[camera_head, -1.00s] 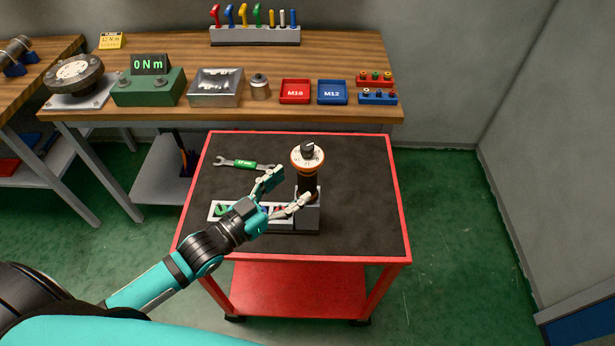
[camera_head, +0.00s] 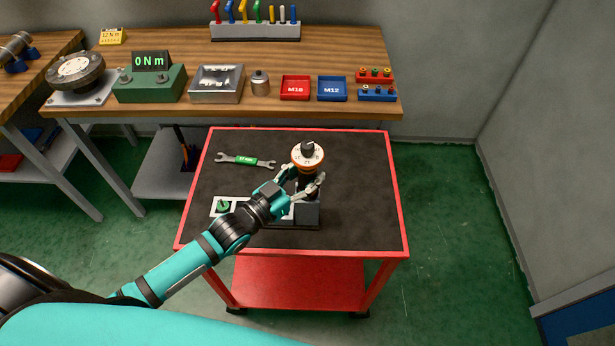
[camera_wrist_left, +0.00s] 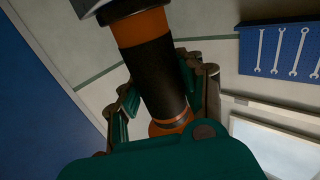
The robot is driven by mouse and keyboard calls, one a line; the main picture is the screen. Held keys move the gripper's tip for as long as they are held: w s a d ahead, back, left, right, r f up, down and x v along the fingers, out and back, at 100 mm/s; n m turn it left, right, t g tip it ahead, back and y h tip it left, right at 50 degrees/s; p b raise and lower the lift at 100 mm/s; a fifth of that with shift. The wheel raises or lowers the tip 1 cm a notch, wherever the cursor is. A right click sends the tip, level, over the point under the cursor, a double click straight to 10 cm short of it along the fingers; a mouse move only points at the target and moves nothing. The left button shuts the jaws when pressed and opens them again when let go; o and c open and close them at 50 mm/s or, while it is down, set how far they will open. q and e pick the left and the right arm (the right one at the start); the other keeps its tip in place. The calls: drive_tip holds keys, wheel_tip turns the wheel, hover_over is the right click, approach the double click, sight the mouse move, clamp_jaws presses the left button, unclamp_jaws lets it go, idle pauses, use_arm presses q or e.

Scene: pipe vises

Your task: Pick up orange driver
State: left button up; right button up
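The orange driver (camera_head: 307,160) stands upright in a grey block holder (camera_head: 307,213) on the red cart. It has an orange and black body with a white dial and black knob on top. My left gripper (camera_head: 302,181) is at the driver's body, with one finger on each side of it. In the left wrist view, the driver's black grip (camera_wrist_left: 156,78) with orange bands lies between the open fingers (camera_wrist_left: 160,95). Firm contact is not visible. The driver's lower end is hidden by the fingers and holder. My right gripper is not in view.
A green-labelled wrench (camera_head: 245,160) lies on the cart's dark top (camera_head: 360,190), whose right side is clear. A pale tray (camera_head: 214,210) with a green piece is left of the holder. The wooden bench (camera_head: 350,55) behind holds a torque display (camera_head: 150,80) and bins.

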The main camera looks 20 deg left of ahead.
use_arm(q)
clamp_jaws()
drive_tip(key=shift+r, duration=0.2)
drive_tip(key=shift+r, duration=0.1)
wheel_tip(320, 180, up, 18)
drive_tip(key=shift+f+b, duration=0.15)
drive_tip(key=shift+b, duration=0.7)
